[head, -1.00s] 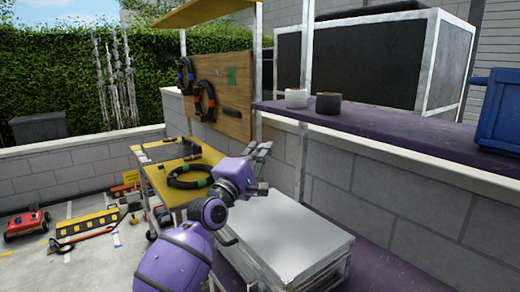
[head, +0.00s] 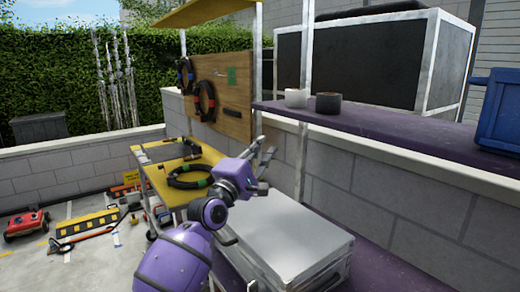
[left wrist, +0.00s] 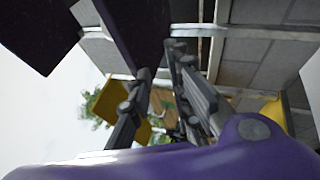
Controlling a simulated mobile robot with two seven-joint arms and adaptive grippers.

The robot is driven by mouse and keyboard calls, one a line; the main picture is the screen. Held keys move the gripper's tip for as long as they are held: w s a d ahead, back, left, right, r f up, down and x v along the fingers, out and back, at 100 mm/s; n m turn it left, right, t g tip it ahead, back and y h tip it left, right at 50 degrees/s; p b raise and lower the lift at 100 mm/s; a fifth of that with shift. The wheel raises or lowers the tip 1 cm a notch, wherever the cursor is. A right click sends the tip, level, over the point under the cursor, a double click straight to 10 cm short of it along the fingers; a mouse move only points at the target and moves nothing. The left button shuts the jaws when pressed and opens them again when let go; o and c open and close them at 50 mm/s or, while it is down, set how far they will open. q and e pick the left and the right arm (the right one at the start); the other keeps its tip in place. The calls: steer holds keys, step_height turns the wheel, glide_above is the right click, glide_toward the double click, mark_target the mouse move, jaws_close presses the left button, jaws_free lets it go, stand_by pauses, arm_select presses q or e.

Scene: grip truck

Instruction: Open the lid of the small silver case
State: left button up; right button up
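The small silver case (head: 300,240) lies on the purple surface at the lower middle of the head view. Its flat lid looks down, though part of its left side is hidden by my left arm. My left gripper (head: 265,146) is above and beyond the case's far left end, with its fingers pointing up and away from the lid. The fingers are apart with nothing between them, and they also show apart in the left wrist view (left wrist: 160,60). The case cannot be made out in the left wrist view. My right gripper is not in view.
A purple shelf (head: 385,125) carries a white roll (head: 295,98) and a dark roll (head: 328,103). A blue crate (head: 502,112) is at the right. A yellow-topped cart (head: 165,172) with a black coil (head: 190,177) stands left of my arm. A thin post rises behind the case.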

arm_select(q)
steer(key=v, duration=1.2)
